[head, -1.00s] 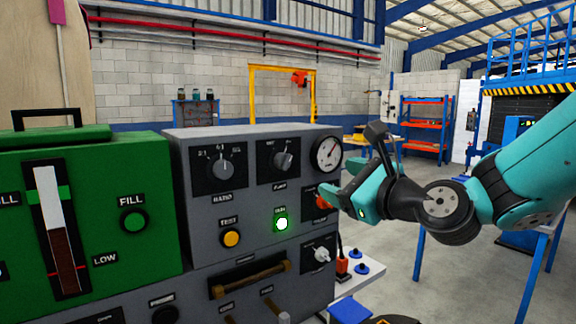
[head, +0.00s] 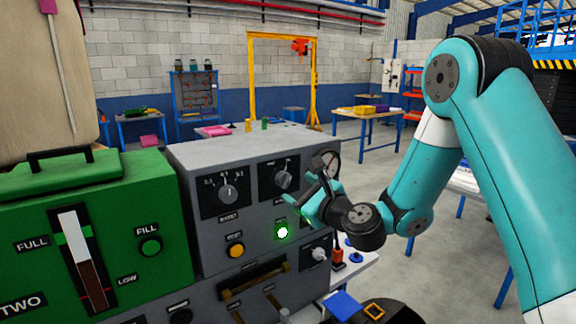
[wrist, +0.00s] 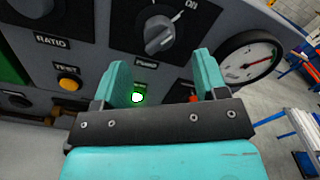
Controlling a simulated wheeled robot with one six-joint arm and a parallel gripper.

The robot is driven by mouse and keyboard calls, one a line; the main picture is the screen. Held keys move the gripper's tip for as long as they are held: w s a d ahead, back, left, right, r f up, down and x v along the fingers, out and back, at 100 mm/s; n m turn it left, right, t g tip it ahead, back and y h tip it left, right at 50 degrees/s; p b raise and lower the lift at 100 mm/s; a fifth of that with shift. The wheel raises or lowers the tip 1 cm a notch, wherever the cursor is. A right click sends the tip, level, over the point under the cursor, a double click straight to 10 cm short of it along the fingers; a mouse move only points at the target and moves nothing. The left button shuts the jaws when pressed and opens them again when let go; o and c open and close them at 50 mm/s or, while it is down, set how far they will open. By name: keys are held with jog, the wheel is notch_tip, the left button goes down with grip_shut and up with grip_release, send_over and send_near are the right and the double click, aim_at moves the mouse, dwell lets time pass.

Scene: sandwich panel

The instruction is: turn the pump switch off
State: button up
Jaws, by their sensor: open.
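The pump switch (head: 283,180) is a grey rotary knob on a black plate, upper right on the grey panel. In the wrist view the pump switch (wrist: 160,36) sits ahead of my gripper (wrist: 162,74), with its grip slanted toward the ON mark at upper right. My gripper is open and empty, its two teal fingers apart from the knob. In the head view my gripper (head: 304,192) is in front of the panel, right of and below the knob. A green lamp (head: 282,232) below the switch is lit; it also shows between the fingers (wrist: 138,98).
A round gauge (wrist: 249,58) is right of the switch. The ratio knob (head: 228,192) and yellow test button (head: 236,250) are to the left. A red button (wrist: 194,98) is partly hidden behind my right finger. A green box (head: 100,225) stands left of the panel.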

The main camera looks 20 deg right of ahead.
aim_at(289, 183)
jog(key=p+x, duration=0.3)
jog(key=x, duration=0.1)
jog(key=shift+a+r, duration=0.1)
jog(key=shift+r, duration=0.1)
jog(key=shift+w+a+f+p, duration=0.1)
jog(key=shift+w+f+p, duration=0.05)
jog(key=shift+w, duration=0.2)
jog(key=shift+w+a+f+p, duration=0.1)
jog(key=shift+w+p, duration=0.05)
jog(key=shift+w, duration=0.25)
jog(key=c, duration=0.9)
